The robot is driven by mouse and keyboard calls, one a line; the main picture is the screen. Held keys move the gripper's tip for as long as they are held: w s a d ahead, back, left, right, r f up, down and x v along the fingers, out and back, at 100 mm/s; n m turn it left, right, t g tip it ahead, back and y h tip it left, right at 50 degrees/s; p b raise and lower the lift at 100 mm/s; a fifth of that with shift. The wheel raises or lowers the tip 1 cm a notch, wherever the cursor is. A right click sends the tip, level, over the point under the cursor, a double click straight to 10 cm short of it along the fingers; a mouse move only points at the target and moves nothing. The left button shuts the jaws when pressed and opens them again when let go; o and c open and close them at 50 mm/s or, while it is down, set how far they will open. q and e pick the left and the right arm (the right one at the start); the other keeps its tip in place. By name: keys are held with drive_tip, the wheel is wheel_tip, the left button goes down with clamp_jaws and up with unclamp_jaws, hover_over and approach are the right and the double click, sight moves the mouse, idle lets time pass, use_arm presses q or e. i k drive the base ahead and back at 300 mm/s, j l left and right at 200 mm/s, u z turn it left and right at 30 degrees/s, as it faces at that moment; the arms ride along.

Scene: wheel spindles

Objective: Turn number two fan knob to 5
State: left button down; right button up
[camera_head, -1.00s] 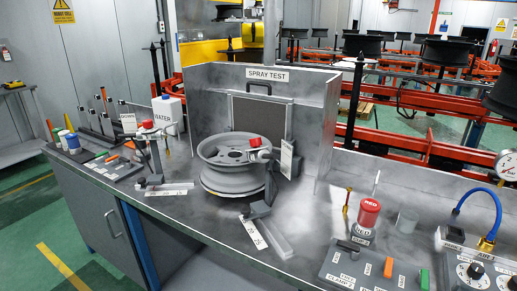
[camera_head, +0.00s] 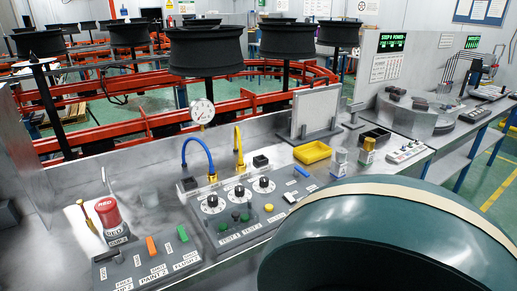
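A grey control panel (camera_head: 202,236) lies on the bench in the middle of the head view. It carries three black knobs on white round dials in a slanted row: a left knob (camera_head: 212,201), a middle knob (camera_head: 239,191) and a right knob (camera_head: 264,183). The dial numbers and small labels are too small to read, so I cannot tell which is the number two fan knob or its setting. Neither of my grippers is in view, and nothing touches the knobs.
Blue hose (camera_head: 197,142) and yellow hose (camera_head: 239,140) rise behind the panel, with a gauge (camera_head: 201,111). A red-capped can (camera_head: 110,213) and another switch panel (camera_head: 140,262) are at left. A yellow tray (camera_head: 312,152) is at right. A large dark green rounded shape hides the lower right.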

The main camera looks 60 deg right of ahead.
sight(264, 181)
drive_tip(key=z, duration=1.9)
